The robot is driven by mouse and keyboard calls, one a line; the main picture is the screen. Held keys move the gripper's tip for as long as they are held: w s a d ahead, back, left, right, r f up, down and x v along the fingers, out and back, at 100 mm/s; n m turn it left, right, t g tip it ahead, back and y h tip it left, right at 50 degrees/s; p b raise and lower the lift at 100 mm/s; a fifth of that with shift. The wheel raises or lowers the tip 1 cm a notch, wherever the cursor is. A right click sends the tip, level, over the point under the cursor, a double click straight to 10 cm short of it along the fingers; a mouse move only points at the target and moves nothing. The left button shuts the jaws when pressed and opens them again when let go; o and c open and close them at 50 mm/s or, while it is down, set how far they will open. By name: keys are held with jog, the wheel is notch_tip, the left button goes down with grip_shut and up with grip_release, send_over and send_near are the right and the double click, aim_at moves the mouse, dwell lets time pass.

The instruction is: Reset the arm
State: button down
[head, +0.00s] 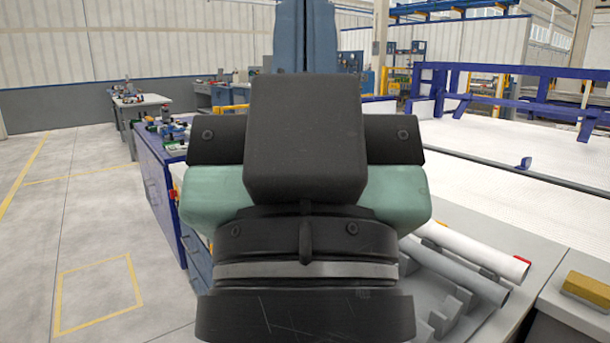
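My gripper and wrist (306,150) fill the middle of the head view, very close to the camera. I see a dark box-shaped housing, black side parts, green parts on both sides and a silver ring below. The fingertips are hidden, so I cannot tell whether it is open or holds anything. A white pipe (475,250) and a greyer pipe (460,274) lie side by side at the lower right, on a grey notched holder (438,308). My gripper hides their left part.
A yellow-brown block (586,289) lies on a grey surface at the far right. A blue workbench (160,187) with small parts stands behind on the left. A blue frame (500,83) stands over a white surface (500,160) at the back right. The left floor is clear.

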notch_tip(320, 180, up, 23)
jog(key=p, duration=2)
jog(key=shift+p, duration=0.35)
jog(key=c, duration=1.6)
grip_release()
